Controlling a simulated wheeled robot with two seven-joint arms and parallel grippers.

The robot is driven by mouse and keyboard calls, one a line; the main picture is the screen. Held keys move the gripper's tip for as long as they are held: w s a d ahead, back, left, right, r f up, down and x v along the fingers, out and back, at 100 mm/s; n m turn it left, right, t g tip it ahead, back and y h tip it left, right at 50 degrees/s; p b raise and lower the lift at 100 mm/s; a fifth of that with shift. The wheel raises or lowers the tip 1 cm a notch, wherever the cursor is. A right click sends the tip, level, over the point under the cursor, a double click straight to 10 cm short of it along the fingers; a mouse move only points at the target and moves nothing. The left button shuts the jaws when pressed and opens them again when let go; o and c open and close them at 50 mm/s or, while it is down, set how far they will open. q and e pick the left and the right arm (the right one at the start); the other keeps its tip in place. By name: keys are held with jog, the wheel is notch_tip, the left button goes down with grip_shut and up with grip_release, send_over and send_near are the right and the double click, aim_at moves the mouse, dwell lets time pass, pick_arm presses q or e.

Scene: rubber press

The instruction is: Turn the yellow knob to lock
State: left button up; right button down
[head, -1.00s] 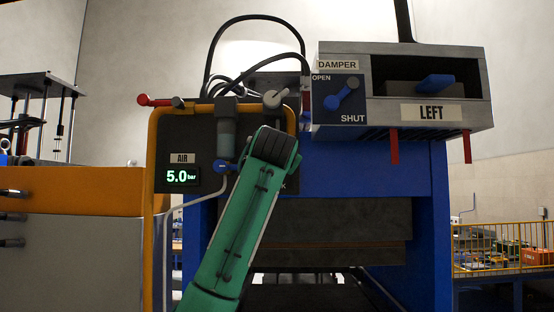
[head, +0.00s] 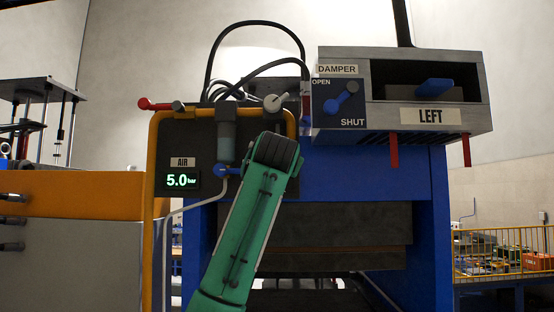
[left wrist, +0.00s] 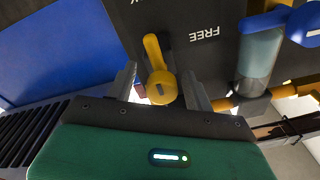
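The yellow knob (left wrist: 161,88) shows in the left wrist view on a dark panel (left wrist: 200,60), with its handle pointing up and slightly left in that picture. An upside-down FREE label (left wrist: 204,34) sits to its right. My left gripper (left wrist: 160,80) is open, with one finger on each side of the knob; I cannot tell whether either touches it. In the head view my green left arm reaches up to the panel (head: 200,135) and hides the knob and the fingers. My right gripper is in neither view.
A blue valve handle (head: 227,170) and the AIR display (head: 180,180) reading 5.0 bar are left of my arm. A yellow tube frame (head: 150,220) edges the panel. The damper box (head: 330,120) with its blue lever juts out at upper right.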

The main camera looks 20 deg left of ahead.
pick_arm(q)
jog(key=shift+s+r, duration=0.1)
jog(key=b+v, duration=0.7)
jog(key=v, duration=0.6)
jog(key=shift+s, duration=0.3)
jog(key=shift+d, duration=0.1)
